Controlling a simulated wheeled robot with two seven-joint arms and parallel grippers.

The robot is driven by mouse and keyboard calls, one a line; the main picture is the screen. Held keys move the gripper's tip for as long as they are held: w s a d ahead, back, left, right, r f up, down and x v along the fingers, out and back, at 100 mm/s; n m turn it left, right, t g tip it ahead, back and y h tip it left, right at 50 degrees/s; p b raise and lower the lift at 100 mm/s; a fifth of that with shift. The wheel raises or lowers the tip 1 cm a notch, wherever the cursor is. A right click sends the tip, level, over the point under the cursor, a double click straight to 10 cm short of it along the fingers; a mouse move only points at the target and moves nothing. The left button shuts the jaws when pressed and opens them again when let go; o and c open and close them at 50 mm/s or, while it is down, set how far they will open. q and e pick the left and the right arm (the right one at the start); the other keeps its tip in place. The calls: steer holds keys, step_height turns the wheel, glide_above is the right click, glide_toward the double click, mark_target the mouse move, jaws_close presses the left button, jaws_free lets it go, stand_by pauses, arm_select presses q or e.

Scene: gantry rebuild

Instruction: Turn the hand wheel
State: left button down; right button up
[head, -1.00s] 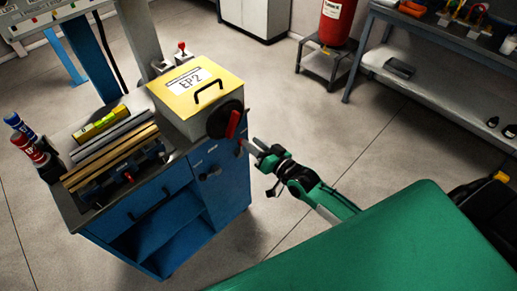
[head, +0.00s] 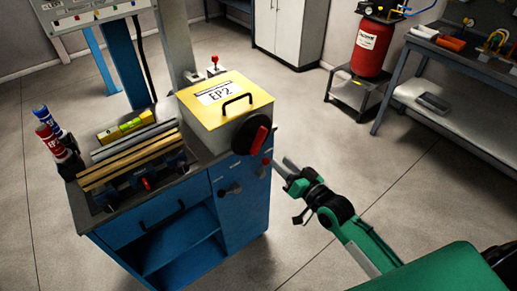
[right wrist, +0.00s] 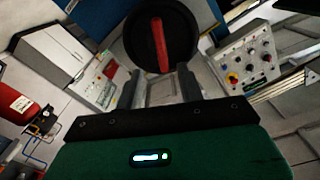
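The hand wheel (head: 250,136) is a black disc with a red bar handle, on the right side of the yellow-topped box marked EP2. In the right wrist view the wheel (right wrist: 160,48) is straight ahead, its red bar nearly upright. My right gripper (head: 281,168) is just right of and below the wheel in the head view. In the right wrist view its two fingers (right wrist: 164,90) are apart with nothing between them, and the wheel shows beyond their tips. No contact with the wheel is visible. My left gripper is not in view.
The EP2 box (head: 232,112) stands on a blue cabinet (head: 215,205) with bars, a level and spray cans (head: 58,145). A small red knob (head: 266,161) is below the wheel. A red tank (head: 374,45) and a workbench stand at the back right. The floor between is clear.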

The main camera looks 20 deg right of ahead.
mark_target(256, 139)
steer(key=p+x, duration=0.3)
steer(key=x, duration=1)
steer(key=shift+w+a, duration=0.1)
steer(key=shift+w, duration=0.25)
jaws_close()
